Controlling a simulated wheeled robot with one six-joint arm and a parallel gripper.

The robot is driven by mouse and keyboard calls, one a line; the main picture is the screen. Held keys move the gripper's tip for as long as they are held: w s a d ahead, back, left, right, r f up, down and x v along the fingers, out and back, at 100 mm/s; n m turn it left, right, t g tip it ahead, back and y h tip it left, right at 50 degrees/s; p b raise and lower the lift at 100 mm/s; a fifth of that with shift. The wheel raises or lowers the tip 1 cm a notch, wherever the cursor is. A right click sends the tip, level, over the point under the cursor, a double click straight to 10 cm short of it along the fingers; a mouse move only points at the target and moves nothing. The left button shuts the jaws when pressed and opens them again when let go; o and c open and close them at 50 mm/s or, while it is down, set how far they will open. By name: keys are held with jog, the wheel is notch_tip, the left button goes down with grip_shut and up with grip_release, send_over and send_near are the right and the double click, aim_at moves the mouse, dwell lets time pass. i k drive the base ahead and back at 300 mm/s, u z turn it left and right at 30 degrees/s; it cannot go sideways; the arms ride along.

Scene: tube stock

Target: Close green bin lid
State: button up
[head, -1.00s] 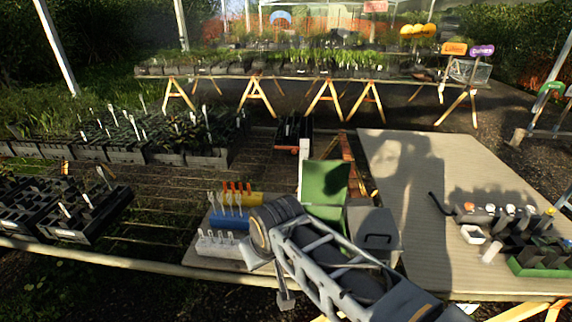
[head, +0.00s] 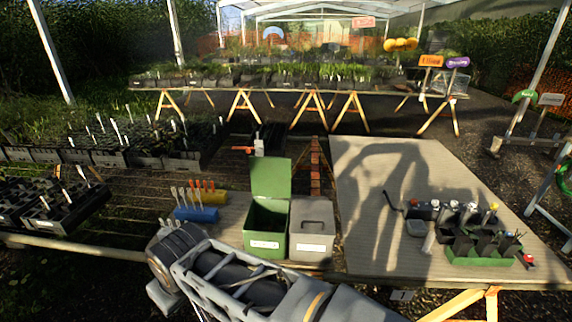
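The green bin (head: 266,232) stands on a bench in the head view, with a white label on its front. Its green lid (head: 270,178) stands open and upright at the back edge, and the box's dark inside shows. My arm crosses the bottom of the view, in front of and to the left of the bin, apart from the lid in the picture. I cannot make out my gripper or its fingers.
A grey bin (head: 312,228) with its lid shut stands right beside the green one. Blue (head: 196,214) and yellow (head: 211,197) holders with upright tools stand to the left. A green tray (head: 480,258) with dark pots lies on the right. The bench between is mostly clear.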

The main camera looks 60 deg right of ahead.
aim_at(271, 176)
jog(key=u, duration=0.1)
jog(key=k, duration=0.15)
jog(key=z, duration=1.4)
jog(key=i, duration=0.95)
jog(key=u, duration=0.05)
